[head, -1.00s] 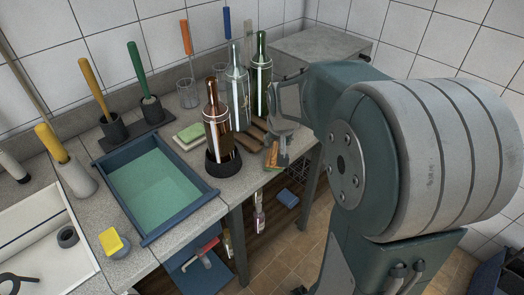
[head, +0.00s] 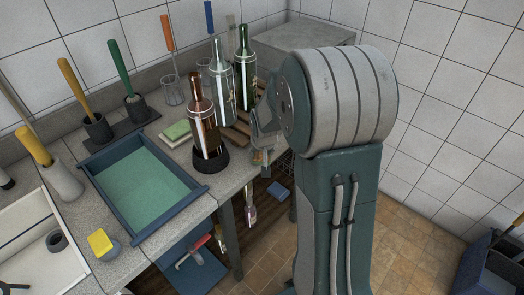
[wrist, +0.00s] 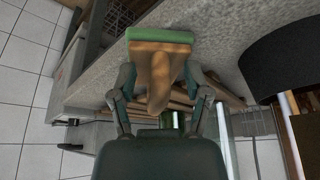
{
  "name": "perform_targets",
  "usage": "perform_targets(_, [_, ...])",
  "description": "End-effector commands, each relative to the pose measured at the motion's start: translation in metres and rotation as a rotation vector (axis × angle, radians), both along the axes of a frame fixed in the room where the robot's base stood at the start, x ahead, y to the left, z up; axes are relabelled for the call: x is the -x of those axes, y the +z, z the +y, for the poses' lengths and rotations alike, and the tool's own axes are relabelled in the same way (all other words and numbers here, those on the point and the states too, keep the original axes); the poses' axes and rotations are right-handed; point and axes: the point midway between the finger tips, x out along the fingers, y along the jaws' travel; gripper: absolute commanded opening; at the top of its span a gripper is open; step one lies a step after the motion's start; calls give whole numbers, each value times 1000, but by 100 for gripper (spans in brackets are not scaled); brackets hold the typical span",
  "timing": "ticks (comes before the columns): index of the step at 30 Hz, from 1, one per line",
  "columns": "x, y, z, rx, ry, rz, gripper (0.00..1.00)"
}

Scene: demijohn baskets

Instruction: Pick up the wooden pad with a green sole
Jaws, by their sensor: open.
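The wooden pad with a green sole (wrist: 158,62) lies in front of my gripper (wrist: 160,92) in the wrist view. Its tan wooden body and rounded grip point towards my palm, and its green sole (wrist: 161,35) is at the far end. My gripper is open, with one finger on each side of the wood; I cannot tell whether either finger touches it. In the head view my gripper (head: 264,138) is at the counter's front edge, right of the brown bottle. The pad (head: 262,157) shows there only as a small, partly hidden patch.
A brown bottle (head: 203,115) stands in a black ring (head: 211,161) close left of my gripper. Clear (head: 221,85) and green (head: 243,70) bottles stand behind, by wooden slats (head: 238,134). A blue tray (head: 185,205) is further left.

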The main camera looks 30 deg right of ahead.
Motion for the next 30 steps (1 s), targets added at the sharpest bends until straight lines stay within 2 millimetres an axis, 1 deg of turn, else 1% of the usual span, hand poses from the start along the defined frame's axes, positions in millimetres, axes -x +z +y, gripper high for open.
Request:
perform_targets(2, [0,0,0,0,0,0,62])
perform_targets(3, [0,0,0,0,0,0,58])
perform_targets(5, [0,1,0,0,0,0,31])
perform_targets(6, [0,1,0,0,0,0,13])
perform_targets(7, [0,1,0,0,0,0,0])
perform_targets(18, [0,1,0,0,0,1,0])
perform_targets(21, [0,4,0,0,0,0,0])
perform_targets(26, [-1,19,0,1,-1,-3,0])
perform_targets(28, [-1,32,0,1,-1,-6,0])
perform_targets(30, [8,43,-2,1,-2,-5,0])
